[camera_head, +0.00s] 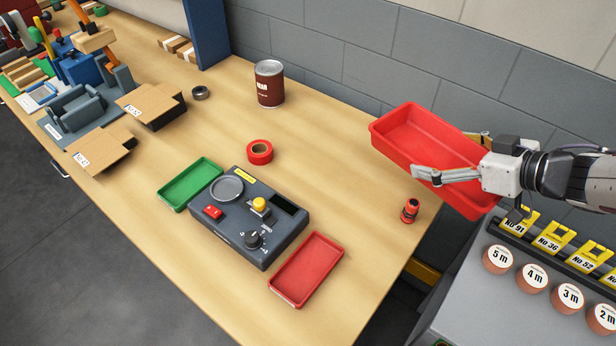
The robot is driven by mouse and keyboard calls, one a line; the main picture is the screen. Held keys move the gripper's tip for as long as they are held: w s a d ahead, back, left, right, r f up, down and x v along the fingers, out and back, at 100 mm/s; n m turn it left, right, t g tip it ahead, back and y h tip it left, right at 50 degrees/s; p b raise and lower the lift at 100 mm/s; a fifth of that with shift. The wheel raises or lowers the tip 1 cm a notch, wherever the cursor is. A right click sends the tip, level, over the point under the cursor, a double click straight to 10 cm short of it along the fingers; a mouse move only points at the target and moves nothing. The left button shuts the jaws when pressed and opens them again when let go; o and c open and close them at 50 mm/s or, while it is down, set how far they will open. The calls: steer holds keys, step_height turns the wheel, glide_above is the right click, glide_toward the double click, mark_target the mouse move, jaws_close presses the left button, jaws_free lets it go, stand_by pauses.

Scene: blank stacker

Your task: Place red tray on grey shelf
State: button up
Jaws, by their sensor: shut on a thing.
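A large red tray (405,133) is held in the air above the right end of the wooden table. My gripper (446,156) comes in from the right and is shut on this tray near its right end. One finger lies across the near side; the other is mostly hidden behind the tray. The tray looks empty, with its open side visible. A smaller red tray (306,270) lies empty on the table, right of the dark control box. A grey unit (476,278) stands at the lower right; I cannot tell whether it is the grey shelf.
The table (335,130) holds a control box (240,238), green tray (190,184), red tape roll (260,151), brown can (269,84) and small red-black item (410,210). Yellow label holders (553,237) and round length-marked pieces (533,278) are on the grey unit. A block wall stands behind.

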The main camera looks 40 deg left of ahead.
steer(key=s+a+n+g, duration=0.15)
steer(key=s+a, duration=0.25)
steer(key=a, duration=0.5)
steer(key=s+a+n+g, duration=0.15)
steer(key=s+a, duration=0.35)
steer(key=a, duration=0.5)
glide_above(331, 195)
steer(key=shift+f, duration=2.4)
steer(key=shift+f, duration=3.15)
steer(key=shift+f, duration=1.85)
steer(key=shift+f, duration=0.1)
